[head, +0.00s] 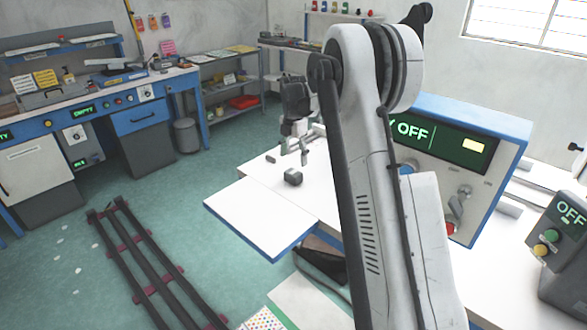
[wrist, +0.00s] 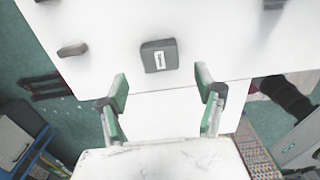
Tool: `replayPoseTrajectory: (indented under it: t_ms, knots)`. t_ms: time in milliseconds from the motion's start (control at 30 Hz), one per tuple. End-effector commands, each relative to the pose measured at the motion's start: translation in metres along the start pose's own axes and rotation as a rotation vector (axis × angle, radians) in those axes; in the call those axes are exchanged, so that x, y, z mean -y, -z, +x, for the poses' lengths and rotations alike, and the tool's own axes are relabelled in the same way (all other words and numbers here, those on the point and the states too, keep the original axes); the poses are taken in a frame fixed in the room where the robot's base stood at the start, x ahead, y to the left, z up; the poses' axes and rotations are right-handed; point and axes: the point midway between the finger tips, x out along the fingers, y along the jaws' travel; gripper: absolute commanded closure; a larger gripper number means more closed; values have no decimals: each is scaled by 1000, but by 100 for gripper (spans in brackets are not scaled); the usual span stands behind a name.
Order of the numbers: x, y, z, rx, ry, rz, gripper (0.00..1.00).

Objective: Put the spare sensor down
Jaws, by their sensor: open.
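The spare sensor seems to be the small grey-green block with a white label (wrist: 159,56), lying on the white tabletop (wrist: 208,22). In the head view the block (head: 293,177) sits near the inner edge of the table's white side leaf (head: 255,215). My gripper (wrist: 163,88) is open and empty in the wrist view. Its green-padded fingers are spread apart, with the block beyond the tips and between their lines. In the head view my gripper (head: 292,150) is just above the block, with a visible gap.
A small dark piece (wrist: 72,49) lies left of the block in the wrist view. A blue-framed machine with an OFF display (head: 455,150) stands at the right of the table. Dark floor rails (head: 150,265) lie at the left. The white leaf is mostly clear.

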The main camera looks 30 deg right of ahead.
Motion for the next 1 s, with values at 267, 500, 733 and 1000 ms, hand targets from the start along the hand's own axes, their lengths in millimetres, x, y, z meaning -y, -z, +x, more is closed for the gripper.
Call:
replayPoseTrajectory:
  t_ms: [267, 500, 733, 1000]
  knots:
    - [0, 0, -35, 0, 0, 0, 34]
    - [7, 18, -61, 13, -20, 75, 34]
    - [32, 69, -111, 43, -95, 314, 34]
    - [75, 132, -156, 46, -201, 615, 34]
